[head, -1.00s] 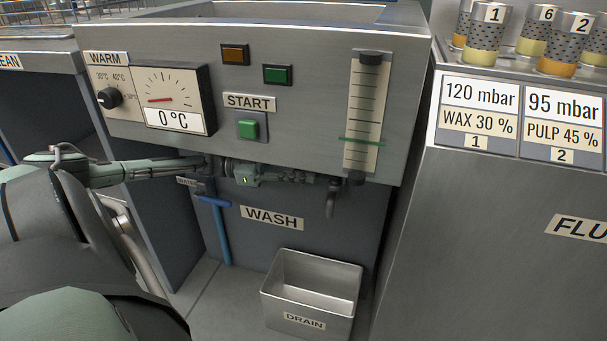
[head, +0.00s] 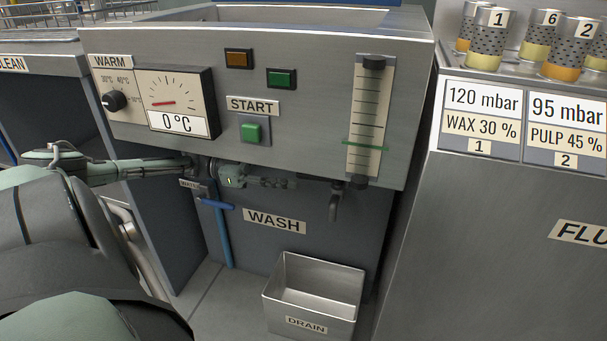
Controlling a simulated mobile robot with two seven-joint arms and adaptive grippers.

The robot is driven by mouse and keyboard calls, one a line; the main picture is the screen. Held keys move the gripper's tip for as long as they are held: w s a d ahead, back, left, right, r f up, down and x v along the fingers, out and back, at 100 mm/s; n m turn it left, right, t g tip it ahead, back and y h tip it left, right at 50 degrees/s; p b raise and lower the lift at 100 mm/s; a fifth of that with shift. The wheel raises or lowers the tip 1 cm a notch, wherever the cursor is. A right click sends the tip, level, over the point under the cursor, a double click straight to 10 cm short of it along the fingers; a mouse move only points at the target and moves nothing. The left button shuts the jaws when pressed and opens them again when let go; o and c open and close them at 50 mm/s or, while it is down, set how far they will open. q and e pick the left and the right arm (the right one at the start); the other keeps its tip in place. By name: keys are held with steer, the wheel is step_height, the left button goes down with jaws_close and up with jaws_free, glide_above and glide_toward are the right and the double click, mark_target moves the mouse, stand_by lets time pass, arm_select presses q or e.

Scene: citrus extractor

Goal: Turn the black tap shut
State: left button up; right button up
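The black tap (head: 334,207) hangs under the right part of the wash machine's front panel, above the drain bin, with its spout pointing down. Its handle is small and dark here, so I cannot tell its exact setting. My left gripper (head: 285,183) reaches in from the left just under the panel. Its fingers point right toward the tap, and a gap seems to lie between them. The fingers are dark and small against the shadow, so I cannot tell whether they are open or shut. My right gripper is not in view.
The metal drain bin (head: 315,292) stands on the floor below the tap. A blue-handled water valve (head: 217,205) on a blue pipe is below my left wrist. The panel's lower edge is close above the arm. A grey cabinet (head: 500,230) stands at right.

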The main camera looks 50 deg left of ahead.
arm_select(q)
steer(key=v, duration=0.7)
steer(key=shift+a, duration=0.2)
steer(key=shift+s, duration=0.15)
